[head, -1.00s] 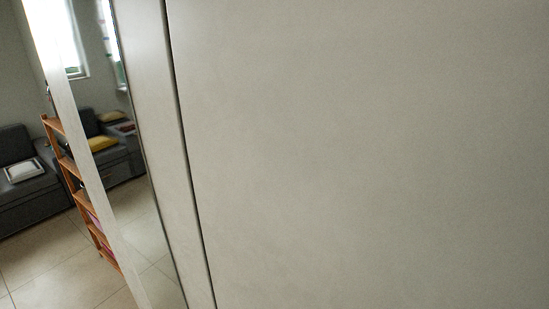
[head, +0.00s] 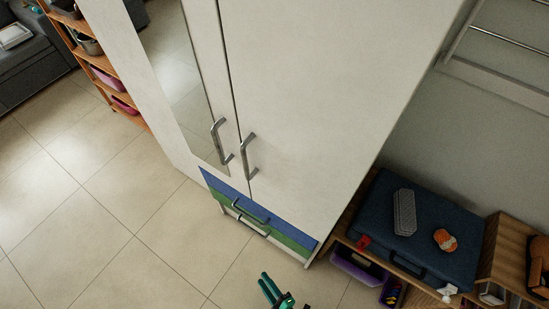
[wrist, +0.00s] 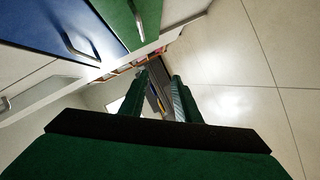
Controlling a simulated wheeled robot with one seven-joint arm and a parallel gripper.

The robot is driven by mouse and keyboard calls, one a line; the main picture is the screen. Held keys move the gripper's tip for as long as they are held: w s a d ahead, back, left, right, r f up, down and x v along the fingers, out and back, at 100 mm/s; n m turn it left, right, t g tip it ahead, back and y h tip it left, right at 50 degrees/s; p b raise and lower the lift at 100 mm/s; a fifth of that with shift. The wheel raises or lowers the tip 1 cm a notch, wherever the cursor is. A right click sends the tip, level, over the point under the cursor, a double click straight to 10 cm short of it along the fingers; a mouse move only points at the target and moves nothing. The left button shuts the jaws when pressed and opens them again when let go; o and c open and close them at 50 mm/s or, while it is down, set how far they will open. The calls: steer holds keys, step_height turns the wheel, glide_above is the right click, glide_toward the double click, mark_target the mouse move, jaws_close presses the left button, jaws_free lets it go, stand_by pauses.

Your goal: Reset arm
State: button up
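My gripper (head: 264,280) shows at the bottom of the head view, over the tiled floor in front of the wardrobe's low drawers. Its two green fingers also show in the wrist view (wrist: 160,82). They stand apart with a gap between them and hold nothing. Most of my arm is out of view.
A white wardrobe (head: 310,85) with shut doors stands ahead, with a blue drawer (head: 230,193) and green drawer (head: 292,241) below. At right, a low wooden shelf bears a blue case (head: 440,222). Open floor (head: 110,215) lies to the left.

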steer(key=s+d+r+m+t+h, duration=0.1)
steer(key=d+r+m+t+h, duration=0.15)
steer(key=r, duration=0.45)
steer(key=s+d+r+m+t+h, duration=0.1)
steer(key=d+r+m+h, duration=0.2)
steer(key=r, duration=0.4)
steer(key=s+a+r+m+h, duration=0.1)
steer(key=r+m, duration=0.5)
steer(key=r, duration=0.9)
steer(key=s+r+m+h, duration=0.2)
steer(key=r+m, duration=0.5)
steer(key=r, duration=0.9)
steer(key=shift+s+a, duration=0.35)
steer(key=shift+s, duration=0.3)
steer(key=shift+g+h, duration=0.25)
